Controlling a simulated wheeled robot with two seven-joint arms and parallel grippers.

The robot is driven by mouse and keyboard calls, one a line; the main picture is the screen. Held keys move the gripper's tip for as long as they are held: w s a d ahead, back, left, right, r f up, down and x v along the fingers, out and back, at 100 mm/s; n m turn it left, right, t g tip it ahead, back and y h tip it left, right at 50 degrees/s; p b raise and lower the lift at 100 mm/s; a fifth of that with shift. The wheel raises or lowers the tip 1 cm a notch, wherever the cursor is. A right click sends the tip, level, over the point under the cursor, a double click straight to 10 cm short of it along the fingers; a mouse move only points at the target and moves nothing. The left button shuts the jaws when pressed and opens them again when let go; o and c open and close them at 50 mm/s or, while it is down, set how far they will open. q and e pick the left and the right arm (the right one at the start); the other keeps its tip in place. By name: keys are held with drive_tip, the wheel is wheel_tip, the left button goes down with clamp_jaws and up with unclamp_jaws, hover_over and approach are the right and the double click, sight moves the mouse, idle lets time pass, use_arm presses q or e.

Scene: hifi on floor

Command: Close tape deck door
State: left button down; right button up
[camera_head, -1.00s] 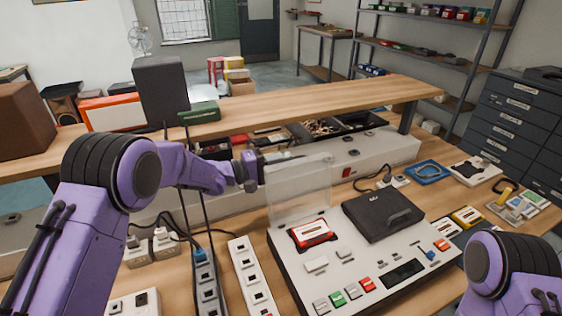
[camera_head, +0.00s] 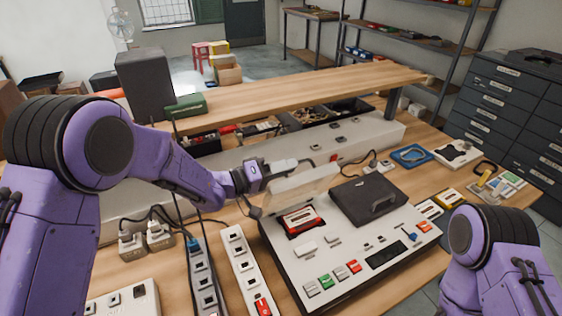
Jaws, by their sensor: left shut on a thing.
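The tape deck (camera_head: 345,262) is a flat light-grey unit on the wooden bench. Its clear door (camera_head: 298,190) is partly raised and leans forward over the bay. A red and white cassette (camera_head: 302,221) lies in the bay under the door. My left gripper (camera_head: 280,172) is at the upper left of the door, its fingers shut at the door's top edge. The exact finger contact is small and hard to make out. My right arm shows at the lower right, but its gripper is out of view.
A black lidded box (camera_head: 376,199) sits on the deck, right of the door. White power strips (camera_head: 246,272) and cables lie to the left. A long pale housing (camera_head: 350,142) runs behind, under a raised wooden shelf (camera_head: 300,88).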

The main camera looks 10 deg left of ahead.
use_arm(q)
drive_tip(key=shift+s+d+f+m, duration=0.15)
drive_tip(key=shift+s+d+m, duration=0.05)
drive_tip(key=shift+s+m, duration=0.15)
drive_tip(key=c, duration=1.2)
unclamp_jaws()
drive_tip(key=shift+w, duration=0.1)
drive_tip(key=shift+a, duration=0.15)
drive_tip(key=b+v, duration=0.3)
drive_tip(key=v, duration=0.7)
